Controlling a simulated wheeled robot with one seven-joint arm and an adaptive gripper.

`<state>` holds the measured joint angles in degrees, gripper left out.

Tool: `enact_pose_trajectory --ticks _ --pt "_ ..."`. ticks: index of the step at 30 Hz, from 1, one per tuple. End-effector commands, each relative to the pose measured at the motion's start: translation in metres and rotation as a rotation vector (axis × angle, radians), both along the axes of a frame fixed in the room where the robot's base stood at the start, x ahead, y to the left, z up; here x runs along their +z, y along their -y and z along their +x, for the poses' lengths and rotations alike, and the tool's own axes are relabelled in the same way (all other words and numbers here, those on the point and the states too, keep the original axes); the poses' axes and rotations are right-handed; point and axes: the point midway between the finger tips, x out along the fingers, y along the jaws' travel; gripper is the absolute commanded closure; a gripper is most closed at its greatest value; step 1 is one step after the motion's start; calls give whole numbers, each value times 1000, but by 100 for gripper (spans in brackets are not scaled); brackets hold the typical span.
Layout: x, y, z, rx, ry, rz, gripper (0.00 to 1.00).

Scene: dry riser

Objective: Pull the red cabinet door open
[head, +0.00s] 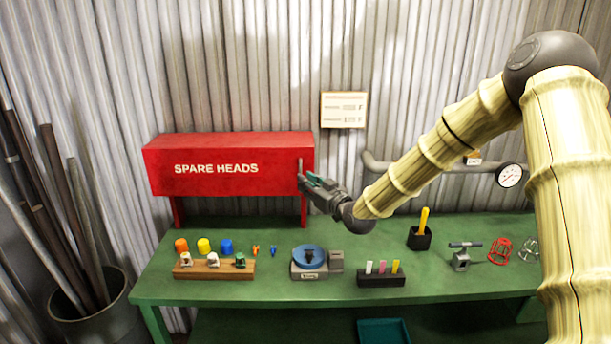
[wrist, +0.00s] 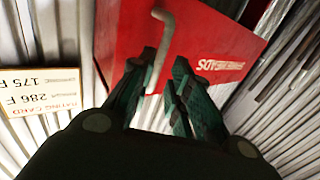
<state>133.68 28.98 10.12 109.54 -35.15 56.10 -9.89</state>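The red cabinet (head: 225,180) marked SPARE HEADS stands on legs at the back of the green bench. Its front door looks closed, with no visible gap. A pale vertical bar handle (head: 300,165) is at the door's right end. My gripper (head: 305,180) is at the handle's lower part. In the wrist view, the red cabinet (wrist: 215,42) fills the upper middle, and the handle (wrist: 164,35) runs down between the two dark green fingers of my gripper (wrist: 168,68). The fingers look apart, with space beside the bar. Whether either finger touches it is unclear.
The green bench (head: 240,290) carries several small items below the cabinet, including a blue round dish on a scale (head: 309,258). A rating card (head: 344,110) hangs on the corrugated wall. A pipe with a gauge (head: 509,175) is at right, behind my arm.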

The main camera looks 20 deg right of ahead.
Motion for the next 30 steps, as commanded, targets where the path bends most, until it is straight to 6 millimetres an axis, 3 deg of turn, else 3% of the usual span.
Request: enact_pose_trajectory --ticks 9,21,25,30 --pt "1 -10 35 -1 0 0 81" --pt "0 -10 40 -3 0 1 81" --pt "0 -10 40 -4 0 1 100" --pt "0 -9 40 -4 0 1 100"
